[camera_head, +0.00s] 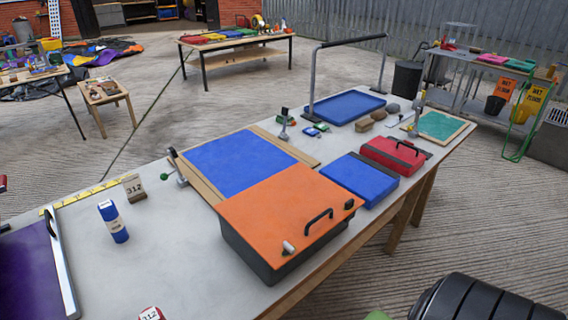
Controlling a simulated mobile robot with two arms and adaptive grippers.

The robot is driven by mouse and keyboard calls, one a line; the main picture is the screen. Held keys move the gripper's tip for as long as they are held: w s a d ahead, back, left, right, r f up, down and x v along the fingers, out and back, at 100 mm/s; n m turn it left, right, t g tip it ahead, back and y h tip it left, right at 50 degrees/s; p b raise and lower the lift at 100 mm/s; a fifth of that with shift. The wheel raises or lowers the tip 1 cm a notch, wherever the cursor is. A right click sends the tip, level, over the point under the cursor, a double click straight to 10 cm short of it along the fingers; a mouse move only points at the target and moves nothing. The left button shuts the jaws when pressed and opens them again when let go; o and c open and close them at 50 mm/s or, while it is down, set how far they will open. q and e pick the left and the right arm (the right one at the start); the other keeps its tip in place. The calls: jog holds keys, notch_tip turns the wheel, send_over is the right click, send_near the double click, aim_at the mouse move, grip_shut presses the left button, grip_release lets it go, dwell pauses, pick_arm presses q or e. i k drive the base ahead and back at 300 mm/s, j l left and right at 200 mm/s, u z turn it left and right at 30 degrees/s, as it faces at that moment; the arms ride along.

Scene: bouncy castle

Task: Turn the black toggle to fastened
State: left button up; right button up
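An orange-topped dark box (262,218) stands at the front of the long grey table. Its lid carries a black bar handle (318,222). A small black fitting (349,204) sits near the lid's right corner; it may be the black toggle, but it is too small to read its position. A pale cylindrical fitting (288,248) with a dark end sits at the lid's front edge. Neither of my grippers shows in the head view.
A blue panel (235,163) in a wooden frame lies behind the box. Blue (360,181) and red (393,154) cases lie to its right. Grey tabletop (170,250) is clear left of the box.

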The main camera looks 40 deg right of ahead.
aim_at(350, 201)
jog(key=l+u, duration=0.15)
jog(key=l, duration=0.25)
jog(key=k+l+u, duration=0.2)
jog(key=l, duration=0.2)
jog(key=l+u, duration=0.15)
jog(key=l, duration=0.25)
jog(key=k+l+u, duration=0.2)
jog(key=l, duration=0.2)
jog(key=k+l+u, duration=0.15)
jog(key=l, duration=0.25)
jog(key=k+l+u, duration=0.15)
jog(key=l, duration=0.2)
jog(key=k+l+u, duration=0.2)
jog(key=i+l, duration=0.1)
jog(key=l, duration=0.05)
